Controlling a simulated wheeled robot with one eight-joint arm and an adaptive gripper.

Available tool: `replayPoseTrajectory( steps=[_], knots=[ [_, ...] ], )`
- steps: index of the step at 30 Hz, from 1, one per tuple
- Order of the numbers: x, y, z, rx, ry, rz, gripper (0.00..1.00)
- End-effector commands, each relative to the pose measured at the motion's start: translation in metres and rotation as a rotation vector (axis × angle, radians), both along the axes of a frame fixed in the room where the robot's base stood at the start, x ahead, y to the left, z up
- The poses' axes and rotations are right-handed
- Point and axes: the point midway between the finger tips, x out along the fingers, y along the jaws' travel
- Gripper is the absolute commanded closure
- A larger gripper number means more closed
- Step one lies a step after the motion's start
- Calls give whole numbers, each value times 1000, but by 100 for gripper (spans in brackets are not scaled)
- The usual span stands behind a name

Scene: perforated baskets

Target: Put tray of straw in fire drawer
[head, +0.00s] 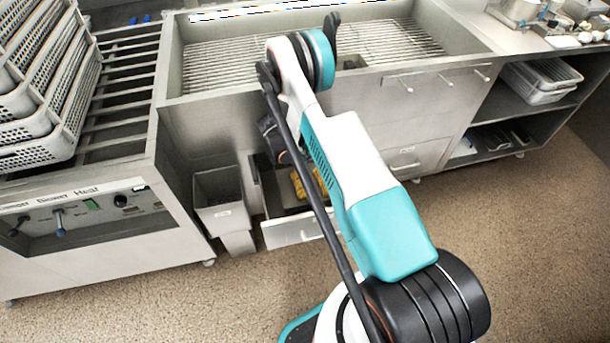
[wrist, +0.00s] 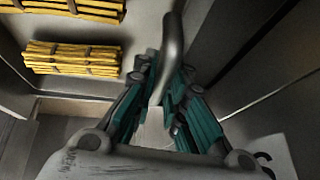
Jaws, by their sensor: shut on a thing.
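In the head view, a grey metal drawer (head: 290,231) stands pulled out low under the grill unit. Yellow straw bundles (head: 303,185) lie inside it, partly behind my arm. In the wrist view, yellow straw bundles (wrist: 72,59) lie at the upper left on a grey metal surface. I cannot tell a separate tray from the drawer. My gripper (wrist: 160,88), with teal fingers, is shut on a curved grey metal bar (wrist: 173,42), which looks like a handle. The bar's far end and what it joins are unclear. In the head view my arm hides the gripper.
The grill unit (head: 400,115) stands over the drawer. A grey bin (head: 219,194) stands just left of it. A control cabinet (head: 90,230) with stacked perforated baskets (head: 40,80) is at left. An open shelf unit (head: 520,118) is at right. The speckled floor (head: 500,240) at right is clear.

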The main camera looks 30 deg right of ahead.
Motion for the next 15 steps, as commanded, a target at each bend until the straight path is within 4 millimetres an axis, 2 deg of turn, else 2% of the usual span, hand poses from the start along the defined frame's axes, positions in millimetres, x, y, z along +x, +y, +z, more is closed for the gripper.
replayPoseTrajectory(
  steps=[1,6,15],
  knots=[
    [0,0,-16,0,0,0,100],
    [0,0,-46,0,0,1,100],
    [0,0,-65,0,0,1,100]
  ],
)
